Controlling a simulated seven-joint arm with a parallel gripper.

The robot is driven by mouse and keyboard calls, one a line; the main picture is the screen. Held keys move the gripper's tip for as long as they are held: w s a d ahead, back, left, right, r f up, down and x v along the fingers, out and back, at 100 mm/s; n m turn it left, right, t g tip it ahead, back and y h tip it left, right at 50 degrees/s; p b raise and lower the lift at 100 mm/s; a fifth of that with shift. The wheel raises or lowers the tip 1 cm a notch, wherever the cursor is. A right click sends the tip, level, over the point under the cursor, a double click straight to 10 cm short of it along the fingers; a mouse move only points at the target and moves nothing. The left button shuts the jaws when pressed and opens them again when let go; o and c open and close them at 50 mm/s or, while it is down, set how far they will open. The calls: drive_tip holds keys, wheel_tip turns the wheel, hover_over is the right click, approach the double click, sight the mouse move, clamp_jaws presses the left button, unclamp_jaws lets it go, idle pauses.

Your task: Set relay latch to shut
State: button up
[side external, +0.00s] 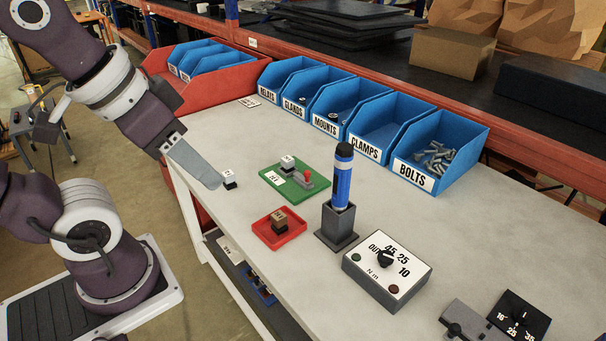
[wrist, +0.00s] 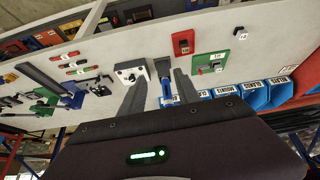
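The green board (side external: 275,178) lies in the middle of the table. It carries a grey latch lever (side external: 300,181) with a red knob (side external: 307,173) and a white-topped relay block (side external: 287,163). I cannot tell the latch's setting. The board (wrist: 199,70) also shows in the wrist view, right of my fingers. My gripper (side external: 217,182) hangs left of the board, apart from it, near a small white-topped block (side external: 229,180). In the wrist view its two fingers (wrist: 160,76) stand apart with nothing held between them; a blue-handled tool shows in the background.
A red tray (side external: 294,232) with a brown block sits in front of the board. A blue tool stands in a dark holder (side external: 337,228) to its right, beside a dial box (side external: 387,270). Blue bins (side external: 376,129) line the back. Bare table lies behind the board.

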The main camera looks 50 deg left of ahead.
drive_tip(key=w+a+r+n+g, duration=0.1)
drive_tip(key=w+n, duration=0.1)
drive_tip(key=w, duration=0.2)
drive_tip(key=w+a+r+n, duration=0.1)
drive_tip(key=w+r+n, duration=0.1)
drive_tip(key=w, duration=0.3)
drive_tip(key=n+g, duration=0.4)
drive_tip(key=n, duration=0.9)
hover_over(307, 171)
drive_tip(key=d, duration=0.1)
wheel_tip(307, 171, down, 19)
drive_tip(key=shift+n+g, duration=0.3)
drive_tip(key=f, duration=0.6)
drive_tip(key=a+f, duration=0.1)
drive_tip(key=f, duration=0.3)
drive_tip(key=shift+c, duration=0.2)
clamp_jaws()
drive_tip(key=shift+r, duration=0.1)
